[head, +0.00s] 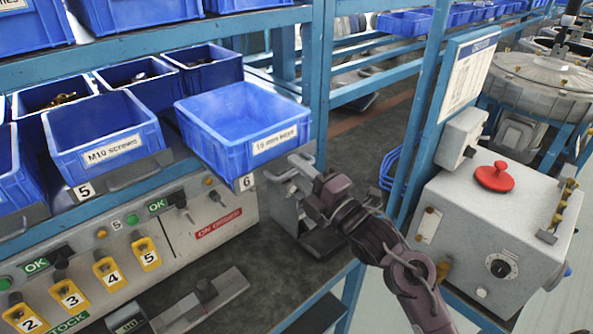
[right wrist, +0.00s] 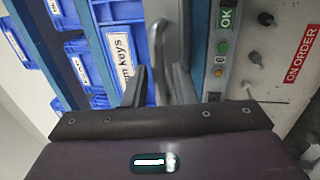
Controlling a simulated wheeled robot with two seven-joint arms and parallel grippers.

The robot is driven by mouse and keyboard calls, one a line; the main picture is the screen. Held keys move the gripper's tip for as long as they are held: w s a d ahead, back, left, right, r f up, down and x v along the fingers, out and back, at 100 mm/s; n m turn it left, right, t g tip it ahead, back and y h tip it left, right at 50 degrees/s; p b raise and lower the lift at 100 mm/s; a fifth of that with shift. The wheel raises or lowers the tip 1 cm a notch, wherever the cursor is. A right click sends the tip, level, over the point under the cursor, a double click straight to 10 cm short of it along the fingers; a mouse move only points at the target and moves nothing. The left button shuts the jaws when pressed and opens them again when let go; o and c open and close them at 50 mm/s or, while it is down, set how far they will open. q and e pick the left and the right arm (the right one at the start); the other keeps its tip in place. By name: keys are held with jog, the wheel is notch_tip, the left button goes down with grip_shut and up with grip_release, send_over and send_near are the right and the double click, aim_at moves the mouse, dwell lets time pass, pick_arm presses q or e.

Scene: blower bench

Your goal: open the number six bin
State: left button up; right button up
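The number six bin (head: 215,150) is a blue open-topped box with a white "16 mm keys" label, and its inside looks empty. A tag with a 6 (head: 246,183) sits below its front corner. A grey bar handle (head: 277,176) is to the right of the tag. My right gripper (head: 297,172) is at this handle. In the right wrist view, the handle (right wrist: 160,55) stands between the two fingers of the right gripper (right wrist: 160,88). The fingers are apart, with the bar between them; whether they touch it is unclear. My left gripper is not in view.
The number five bin (head: 105,135) is left of bin six. Below is a panel with switches, numbered yellow tags and a red "ON ORDER" sign (head: 218,223). A grey box with a red button (head: 494,177) stands at the right. A blue shelf post (head: 322,80) rises behind the gripper.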

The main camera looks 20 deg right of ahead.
jog(key=b+v, duration=0.2)
jog(key=v, duration=0.5)
jog(key=shift+b, duration=0.3)
jog(key=shift+s+f, duration=0.1)
